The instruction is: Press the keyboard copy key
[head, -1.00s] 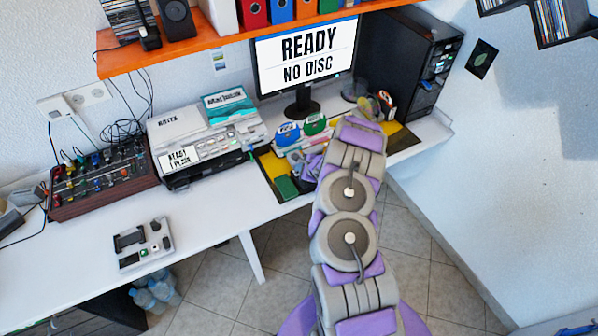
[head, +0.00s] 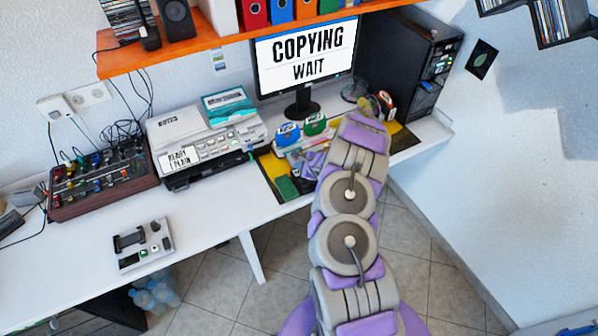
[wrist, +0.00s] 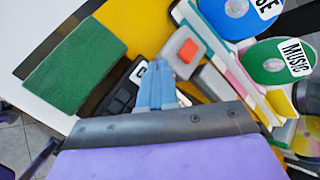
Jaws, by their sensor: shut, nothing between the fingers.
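The monitor (head: 306,55) in the head view reads "COPYING WAIT". In the wrist view, my gripper (wrist: 157,68) is shut and empty, its blue-grey fingertips over a small black keyboard (wrist: 122,98). A white lettered key (wrist: 139,72) shows just left of the fingertips, partly covered by them. I cannot tell whether the fingertips touch it. A grey block with an orange-red button (wrist: 188,51) is right of the fingertips. In the head view my arm hides most of the keyboard area.
A green pad (wrist: 75,62) lies left of the keyboard. Blue (wrist: 235,15) and green (wrist: 280,60) disc holders stand to the right. A printer (head: 205,140), a mixer (head: 103,182) and a small control box (head: 143,245) stand along the desk.

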